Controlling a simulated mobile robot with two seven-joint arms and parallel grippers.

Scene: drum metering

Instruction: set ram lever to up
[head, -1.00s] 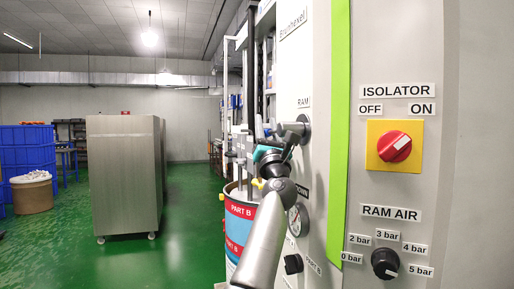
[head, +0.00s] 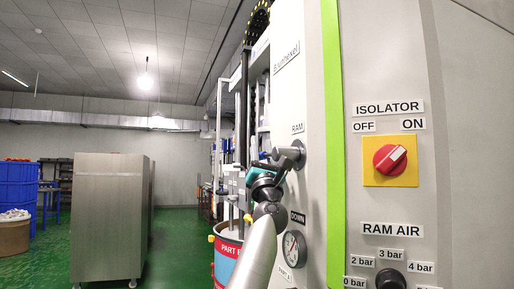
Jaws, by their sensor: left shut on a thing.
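The ram lever (head: 292,153) is a grey metal lever on the side panel of the white cabinet, below the RAM label (head: 298,128). Its hub is at the right and it sticks out left toward my gripper. The DOWN label (head: 298,217) is below it. My left gripper (head: 271,166), dark with a teal part, is at the lever's outer end and shut on it. The gripper hides that end, so the lever's exact angle is hard to tell. My right gripper is not in view.
A pressure gauge (head: 293,248) sits below the lever. The isolator switch (head: 390,159) and ram air knob (head: 390,279) are on the front panel at right. A PART B drum (head: 226,262) stands behind my arm. A steel cabinet (head: 108,220) stands left, with green floor around it.

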